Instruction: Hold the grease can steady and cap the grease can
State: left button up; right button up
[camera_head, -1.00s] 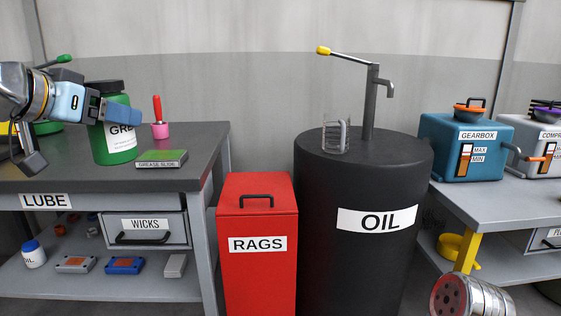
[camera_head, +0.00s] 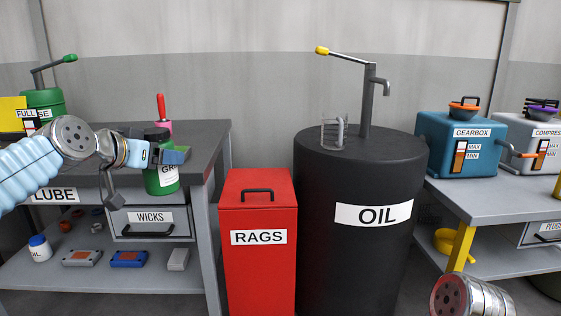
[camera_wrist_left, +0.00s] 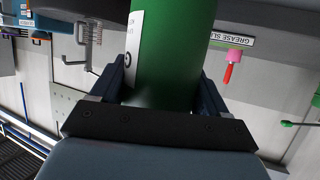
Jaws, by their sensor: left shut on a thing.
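The green grease can (camera_head: 161,182) with a white label has a black top (camera_head: 157,134) and stands upright. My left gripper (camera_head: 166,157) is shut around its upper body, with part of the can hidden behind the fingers. The can overlaps the front edge of the LUBE bench (camera_head: 205,137) in the head view, and its base shows in front of the drawer. In the left wrist view the can (camera_wrist_left: 172,50) sits between the two blue fingers (camera_wrist_left: 165,75). I cannot tell a separate cap. My right gripper is not in view.
A red-handled tool in a pink cup (camera_head: 164,126) stands behind the can. The red RAGS bin (camera_head: 258,270) and black OIL drum (camera_head: 360,260) stand right of the bench. The WICKS drawer (camera_head: 150,222) is below the can.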

pick_arm(q)
jog(key=w+d+f+y, duration=0.15)
jog(key=w+f, duration=0.25)
jog(key=f, duration=0.6)
jog(key=s+d+f+n+y, duration=0.1)
jog(key=f, duration=1.1)
jog(key=s+d+f+n+y, duration=0.1)
jog(key=s+d+f+n, duration=0.1)
jog(key=f, duration=0.9)
jog(key=shift+s+d+f+n+t+y, duration=0.2)
jog(key=shift+d+f+n+t+y, duration=0.1)
jog(key=shift+f+t+y, duration=0.1)
jog(key=s+d+f+m+g+h, duration=0.1)
jog(key=s+d+f+m+h, duration=0.3)
jog(key=d+f, duration=0.3)
jog(key=s+d+f+m+g+h, duration=0.2)
jog(key=s+d+f+m+h, duration=0.2)
jog(key=d+f, duration=0.3)
jog(key=shift+s+d+f+h, duration=0.2)
jog(key=shift+d+h, duration=0.25)
jog(key=shift+d, duration=0.45)
